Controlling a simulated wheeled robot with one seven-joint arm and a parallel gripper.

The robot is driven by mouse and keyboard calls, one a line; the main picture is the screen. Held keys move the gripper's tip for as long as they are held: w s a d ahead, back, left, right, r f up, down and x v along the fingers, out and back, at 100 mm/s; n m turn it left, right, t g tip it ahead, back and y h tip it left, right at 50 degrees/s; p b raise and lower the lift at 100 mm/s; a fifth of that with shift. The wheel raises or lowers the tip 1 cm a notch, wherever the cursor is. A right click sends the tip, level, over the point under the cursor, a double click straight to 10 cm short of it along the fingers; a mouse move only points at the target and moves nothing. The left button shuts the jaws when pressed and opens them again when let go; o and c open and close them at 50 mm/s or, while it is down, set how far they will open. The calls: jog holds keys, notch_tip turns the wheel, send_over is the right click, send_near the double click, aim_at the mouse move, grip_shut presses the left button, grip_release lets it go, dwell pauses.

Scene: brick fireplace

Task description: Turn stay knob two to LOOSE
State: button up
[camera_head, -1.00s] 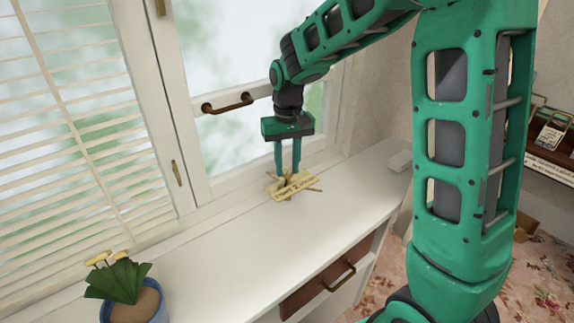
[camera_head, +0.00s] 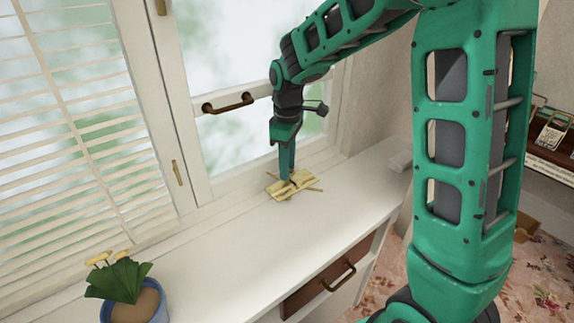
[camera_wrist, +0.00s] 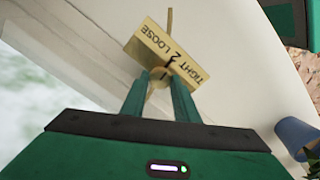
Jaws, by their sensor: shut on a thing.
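A tan label plate (camera_head: 301,181) lies on the white sill below the window. In the wrist view the plate (camera_wrist: 148,44) reads TIGHT, 2 and LOOSE. My gripper (camera_head: 287,180) points down at the plate, its fingers seen nearly edge-on. In the wrist view my gripper (camera_wrist: 160,75) is shut on a small round tan knob (camera_wrist: 159,83) beside the plate's lettering. A dark mark shows near the 2. The fingers hide part of the knob, so its exact setting is hard to read. A thin brass rod sticks out past the plate.
A brown window handle (camera_head: 228,103) is on the frame behind my arm. A potted plant (camera_head: 125,284) stands at the front left. A drawer (camera_head: 330,279) is below the sill. A small white block (camera_head: 400,161) sits at right. The sill's middle is clear.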

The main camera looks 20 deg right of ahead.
jog(key=n, duration=0.6)
jog(key=shift+w+d+r, duration=0.1)
jog(key=shift+w+d, duration=0.05)
jog(key=shift+d, duration=0.15)
jog(key=n, duration=0.5)
jog(key=shift+w, duration=0.1)
jog(key=shift+a+n, duration=0.1)
jog(key=shift+n, duration=0.2)
jog(key=o, duration=1)
jog(key=shift+o, duration=0.3)
jog(key=shift+a, duration=0.1)
